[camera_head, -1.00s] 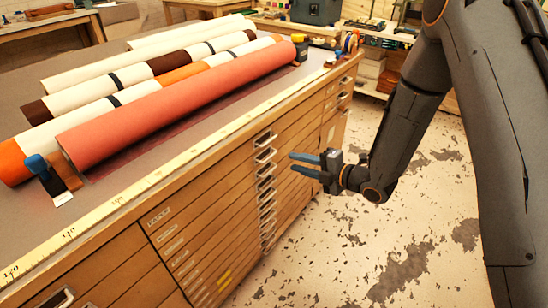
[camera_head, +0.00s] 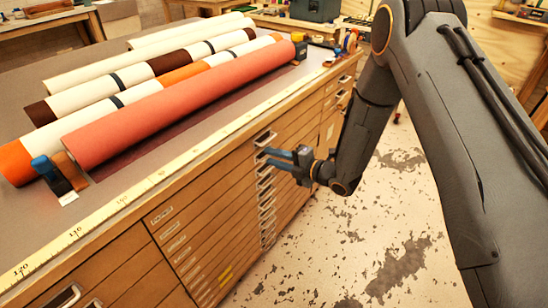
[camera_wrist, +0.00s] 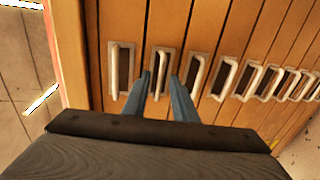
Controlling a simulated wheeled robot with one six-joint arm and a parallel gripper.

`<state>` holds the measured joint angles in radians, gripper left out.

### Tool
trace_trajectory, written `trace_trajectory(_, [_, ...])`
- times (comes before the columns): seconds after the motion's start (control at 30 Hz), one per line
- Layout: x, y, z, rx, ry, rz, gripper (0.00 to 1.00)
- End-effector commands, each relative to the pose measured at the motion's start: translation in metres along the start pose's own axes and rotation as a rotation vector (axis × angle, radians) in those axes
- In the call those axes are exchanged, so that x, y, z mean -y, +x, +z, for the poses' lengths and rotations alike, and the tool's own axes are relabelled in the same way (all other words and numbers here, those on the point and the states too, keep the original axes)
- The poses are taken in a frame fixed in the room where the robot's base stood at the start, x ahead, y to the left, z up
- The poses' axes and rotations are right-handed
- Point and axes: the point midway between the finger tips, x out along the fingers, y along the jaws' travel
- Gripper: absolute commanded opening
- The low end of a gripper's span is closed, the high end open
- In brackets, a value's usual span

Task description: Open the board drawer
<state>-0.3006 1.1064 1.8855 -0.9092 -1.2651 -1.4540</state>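The wooden drawer cabinet (camera_head: 200,225) has a stack of shallow drawers with metal pull handles; the labels are too small to read, so I cannot tell which is the board drawer. My gripper (camera_head: 270,156) is in front of the upper handles, its blue fingers pointing at the drawer fronts. In the wrist view my gripper (camera_wrist: 161,76) is open, with its fingertips apart on either side of the second handle (camera_wrist: 158,63). I cannot tell whether they touch it. The first handle (camera_wrist: 114,72) is left of the fingers. All these drawer fronts look shut.
Several rolls, including a red one (camera_head: 180,105), lie on the cabinet top beside a yellow measuring strip (camera_head: 150,184). The worn floor (camera_head: 350,265) is clear in front of the cabinet.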

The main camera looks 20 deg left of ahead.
Motion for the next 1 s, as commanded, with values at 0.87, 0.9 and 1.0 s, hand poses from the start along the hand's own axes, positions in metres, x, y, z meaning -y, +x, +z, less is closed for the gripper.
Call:
trace_trajectory(0.87, [0.0002, -0.0005, 0.0001, 0.0, 0.001, -0.001, 0.0])
trace_trajectory(0.9, [0.0002, -0.0005, 0.0001, 0.0, 0.001, -0.001, 0.0])
trace_trajectory(1.0, [0.0002, -0.0005, 0.0001, 0.0, 0.001, -0.001, 0.0])
